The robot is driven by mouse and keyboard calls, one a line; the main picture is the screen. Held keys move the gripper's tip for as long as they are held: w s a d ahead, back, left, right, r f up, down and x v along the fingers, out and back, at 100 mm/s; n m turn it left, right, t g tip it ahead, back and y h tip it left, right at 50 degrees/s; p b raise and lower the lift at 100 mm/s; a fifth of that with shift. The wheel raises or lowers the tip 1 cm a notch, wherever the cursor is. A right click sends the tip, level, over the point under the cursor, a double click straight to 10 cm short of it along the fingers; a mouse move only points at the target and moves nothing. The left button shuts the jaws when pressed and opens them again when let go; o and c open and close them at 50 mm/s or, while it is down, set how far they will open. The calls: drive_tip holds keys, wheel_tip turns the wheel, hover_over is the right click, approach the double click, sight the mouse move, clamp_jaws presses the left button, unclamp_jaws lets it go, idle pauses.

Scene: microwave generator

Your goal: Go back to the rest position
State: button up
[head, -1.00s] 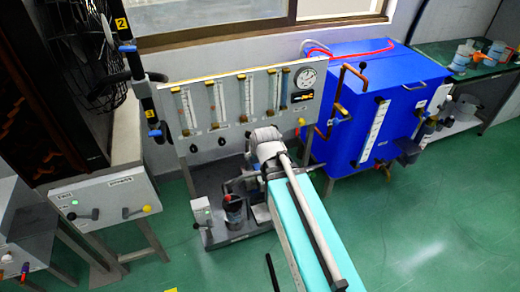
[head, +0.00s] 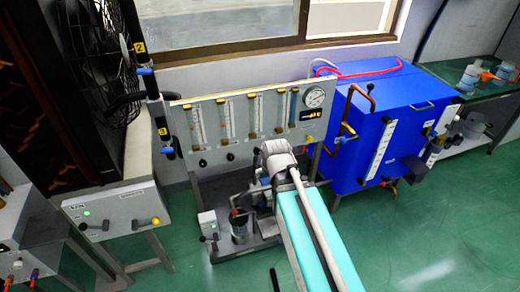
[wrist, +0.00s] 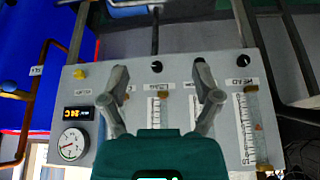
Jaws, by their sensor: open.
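My gripper (wrist: 161,78) is open and empty in the wrist view, its two fingers spread in front of the grey flowmeter panel (wrist: 75,100). The panel looks upside down there. I see no contact between fingers and panel, but the exact gap is unclear. In the head view my arm reaches forward from the bottom towards the panel (head: 180,130), and its far end covers part of the panel's lower edge. The gripper fingers are hidden there.
A blue tank cabinet (head: 420,110) with copper pipes stands right of the panel. A control box (head: 90,207) on a stand and a large fan (head: 85,60) are at the left. Green floor (head: 440,235) is clear at the lower right.

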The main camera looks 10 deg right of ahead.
drive_tip(key=s+d+f+g, duration=0.2)
drive_tip(key=s+g, duration=0.3)
drive_tip(key=s, duration=0.4)
wheel_tip(320, 180, up, 13)
drive_tip(key=p, duration=1.3)
drive_tip(key=shift+m, duration=0.3)
idle(1.3)
